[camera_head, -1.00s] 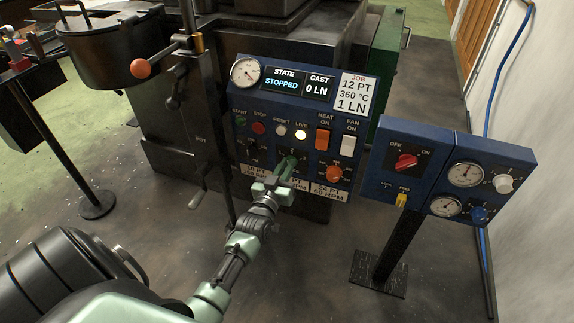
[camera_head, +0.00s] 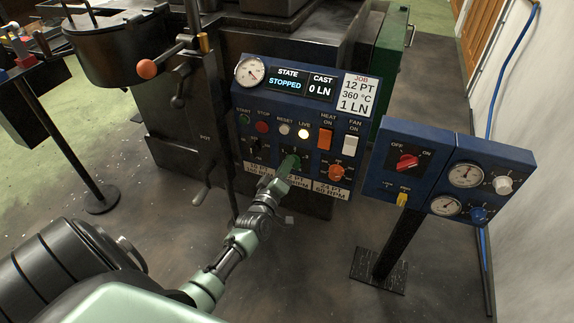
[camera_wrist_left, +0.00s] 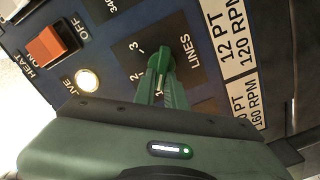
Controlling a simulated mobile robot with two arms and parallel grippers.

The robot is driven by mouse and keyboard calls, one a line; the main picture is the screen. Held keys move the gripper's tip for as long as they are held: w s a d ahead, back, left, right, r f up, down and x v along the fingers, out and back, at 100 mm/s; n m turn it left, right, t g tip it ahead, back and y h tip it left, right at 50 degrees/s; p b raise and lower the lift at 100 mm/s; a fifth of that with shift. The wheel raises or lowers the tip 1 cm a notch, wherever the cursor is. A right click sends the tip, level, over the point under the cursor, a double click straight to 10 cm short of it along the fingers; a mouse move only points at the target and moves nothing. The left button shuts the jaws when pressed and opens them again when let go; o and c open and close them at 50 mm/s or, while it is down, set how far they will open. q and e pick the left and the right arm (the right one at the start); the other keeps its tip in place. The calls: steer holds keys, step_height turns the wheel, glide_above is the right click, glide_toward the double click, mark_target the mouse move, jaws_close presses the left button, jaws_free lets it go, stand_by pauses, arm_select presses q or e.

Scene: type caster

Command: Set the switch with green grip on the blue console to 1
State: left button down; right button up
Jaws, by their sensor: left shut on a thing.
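The blue console (camera_head: 262,97) stands ahead with a display reading STOPPED and 0 LN. The switch with the green grip is a rotary knob in its lower middle; its green grip (camera_wrist_left: 161,60) shows in the left wrist view on a dark plate marked LINES with 3, 2 and 1. My left gripper (camera_head: 288,167) is shut on this grip, and its green fingers also show in the left wrist view (camera_wrist_left: 163,84). The fingers lie over the side by the 1 mark and partly hide the knob, so I cannot tell its exact setting. My right gripper is not in view.
An orange knob (camera_head: 336,173) sits right of the switch; an orange rocker (camera_head: 325,138) and a white rocker (camera_head: 350,145) sit above it. A second blue panel (camera_head: 440,185) on a post stands to the right. A red-ball lever (camera_head: 147,69) is at left.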

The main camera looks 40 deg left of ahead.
arm_select(q)
steer(key=shift+f+n, duration=0.1)
steer(key=shift+n, duration=0.4)
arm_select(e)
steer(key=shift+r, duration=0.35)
arm_select(q)
steer(key=c, duration=1.5)
jaws_free()
steer(key=shift+o, duration=0.2)
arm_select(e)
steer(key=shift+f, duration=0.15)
